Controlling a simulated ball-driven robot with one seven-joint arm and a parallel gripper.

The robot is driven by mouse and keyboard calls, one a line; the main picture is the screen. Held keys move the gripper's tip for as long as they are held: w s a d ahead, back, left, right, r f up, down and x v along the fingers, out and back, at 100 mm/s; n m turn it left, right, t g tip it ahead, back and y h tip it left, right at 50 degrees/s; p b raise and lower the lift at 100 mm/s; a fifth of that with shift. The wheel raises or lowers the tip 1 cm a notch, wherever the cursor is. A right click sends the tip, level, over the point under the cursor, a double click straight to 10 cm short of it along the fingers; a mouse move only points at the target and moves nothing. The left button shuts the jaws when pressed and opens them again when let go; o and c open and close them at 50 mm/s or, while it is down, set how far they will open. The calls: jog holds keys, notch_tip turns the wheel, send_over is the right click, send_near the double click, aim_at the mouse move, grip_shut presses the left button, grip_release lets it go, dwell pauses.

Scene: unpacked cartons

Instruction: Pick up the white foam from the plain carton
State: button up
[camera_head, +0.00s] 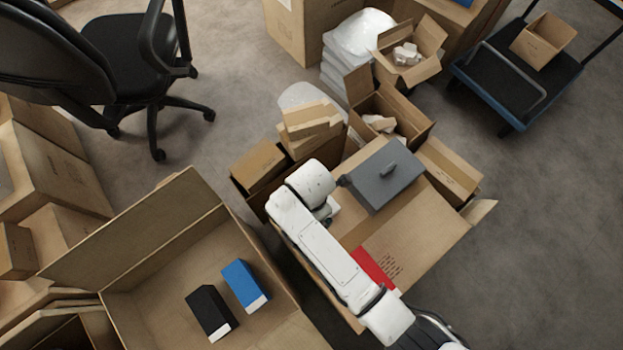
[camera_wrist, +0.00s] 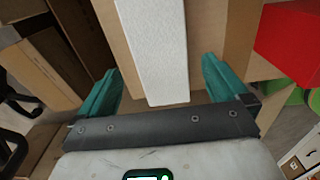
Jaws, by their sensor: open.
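The white foam (camera_wrist: 152,45) is a long pale block, running from the top of the wrist view down to between my gripper's fingers. My gripper (camera_wrist: 160,66) is open, with one teal finger on each side of the foam and visible gaps between them. Brown cardboard of a carton (camera_wrist: 208,35) lies behind and beside the foam. In the head view my white arm reaches over a carton (camera_head: 424,228) and hides the jaws. A small white patch (camera_head: 334,206) shows beside my wrist there, perhaps the foam.
A grey case (camera_head: 382,175) and a red item (camera_head: 373,267) lie close to my arm; red also shows in the wrist view (camera_wrist: 288,42). An open carton (camera_head: 150,292) at lower left holds a blue box (camera_head: 245,285) and a black box (camera_head: 210,312). Free floor lies right.

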jog(key=shift+s+a+f+b, duration=0.1)
jog(key=shift+f+b, duration=0.3)
jog(key=shift+f, duration=1)
jog(key=shift+s+f+b, duration=0.1)
jog(key=shift+f+b, duration=0.3)
jog(key=shift+f, duration=0.95)
jog(key=shift+c, duration=0.2)
jog(key=c, duration=0.9)
